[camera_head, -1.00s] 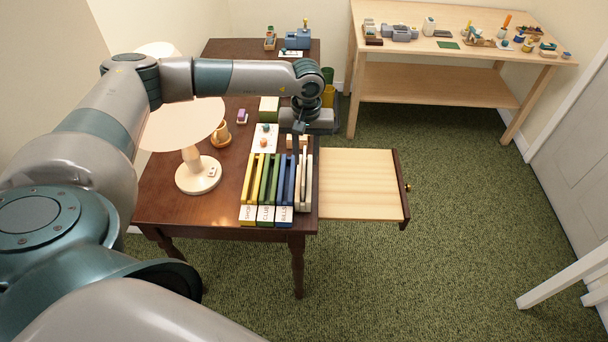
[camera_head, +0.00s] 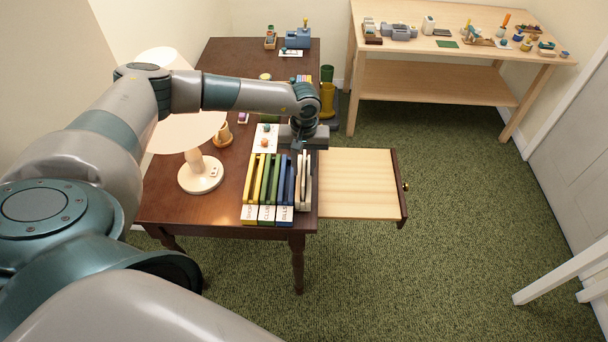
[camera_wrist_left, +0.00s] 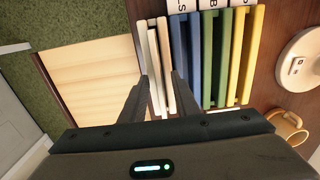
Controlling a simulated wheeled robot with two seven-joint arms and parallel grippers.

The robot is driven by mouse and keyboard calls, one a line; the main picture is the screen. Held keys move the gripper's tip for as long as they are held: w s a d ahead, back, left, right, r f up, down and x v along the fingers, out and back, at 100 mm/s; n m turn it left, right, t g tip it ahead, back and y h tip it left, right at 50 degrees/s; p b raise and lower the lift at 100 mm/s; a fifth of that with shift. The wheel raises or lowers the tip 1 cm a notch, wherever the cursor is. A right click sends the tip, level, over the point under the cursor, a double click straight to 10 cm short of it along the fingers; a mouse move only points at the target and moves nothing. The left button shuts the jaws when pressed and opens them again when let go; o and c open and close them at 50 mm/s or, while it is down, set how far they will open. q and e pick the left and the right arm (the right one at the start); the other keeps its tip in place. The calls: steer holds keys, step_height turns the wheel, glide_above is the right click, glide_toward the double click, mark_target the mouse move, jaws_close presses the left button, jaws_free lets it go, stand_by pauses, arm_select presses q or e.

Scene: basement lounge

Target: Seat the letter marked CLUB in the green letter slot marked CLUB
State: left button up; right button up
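The letter slots stand at the front of the dark table: yellow, green (camera_head: 266,187) with a label reading CLUB, and blue. The green slot also shows in the wrist view (camera_wrist_left: 213,60). Cream upright letters (camera_head: 304,185) stand in a row just right of the blue slot; they also show in the wrist view (camera_wrist_left: 153,45). I cannot read which one is marked CLUB. My left gripper (camera_head: 299,147) is above the back end of these letters. In the wrist view its open fingers (camera_wrist_left: 161,78) point at the letters, one finger on each side. My right gripper is out of view.
A lamp (camera_head: 200,174) and a tan mug (camera_head: 222,136) stand left of the slots. An open drawer (camera_head: 358,183) sticks out at the table's right. A light wood bench (camera_head: 440,82) with small items stands at the back right.

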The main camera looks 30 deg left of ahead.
arm_select(q)
jaws_close()
steer(key=shift+r, duration=0.1)
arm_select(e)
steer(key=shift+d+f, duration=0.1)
